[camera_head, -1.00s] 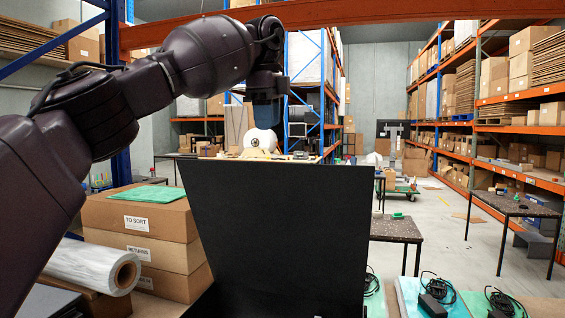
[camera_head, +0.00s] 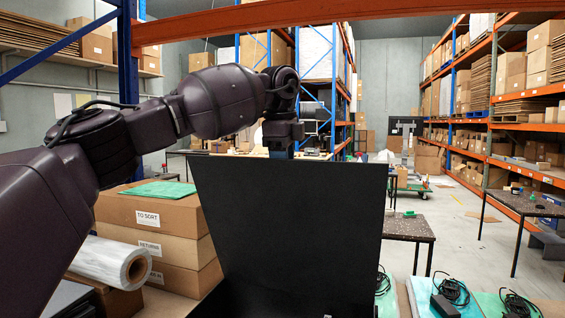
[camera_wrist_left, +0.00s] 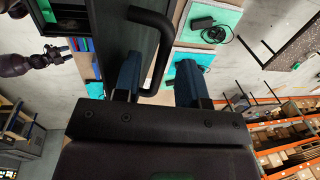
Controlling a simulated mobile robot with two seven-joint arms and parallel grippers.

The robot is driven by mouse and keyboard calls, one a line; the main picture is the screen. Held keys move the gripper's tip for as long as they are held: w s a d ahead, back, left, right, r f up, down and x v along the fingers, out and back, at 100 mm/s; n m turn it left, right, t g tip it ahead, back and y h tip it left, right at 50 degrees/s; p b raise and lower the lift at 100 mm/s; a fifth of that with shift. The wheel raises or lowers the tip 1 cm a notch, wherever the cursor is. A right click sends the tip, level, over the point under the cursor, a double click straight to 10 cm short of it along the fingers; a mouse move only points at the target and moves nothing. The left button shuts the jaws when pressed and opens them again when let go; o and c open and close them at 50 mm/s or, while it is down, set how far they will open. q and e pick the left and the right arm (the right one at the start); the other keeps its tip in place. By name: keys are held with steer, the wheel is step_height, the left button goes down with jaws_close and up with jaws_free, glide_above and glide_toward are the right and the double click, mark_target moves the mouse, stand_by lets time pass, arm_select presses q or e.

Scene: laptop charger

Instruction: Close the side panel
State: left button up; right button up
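The side panel (camera_head: 290,220) is a large black flat board that stands raised, a little tilted, in the middle of the head view. My left gripper (camera_head: 283,150) is at its top edge, with the fingertips hidden behind the panel. In the left wrist view, the two blue fingers of my left gripper (camera_wrist_left: 158,80) are apart, with a black bar handle (camera_wrist_left: 163,50) between them. The handle curves out from a dark panel face (camera_wrist_left: 115,35). I see no clear grip on the handle. My right gripper (camera_wrist_left: 58,56) shows small at the left of the wrist view; its opening is unclear.
Tables (camera_head: 410,227) and shelves stand beyond, with open floor between.

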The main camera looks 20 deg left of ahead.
arm_select(q)
steer(key=shift+w+f, duration=0.1)
steer(key=shift+f, duration=0.15)
jaws_close()
stand_by(0.3)
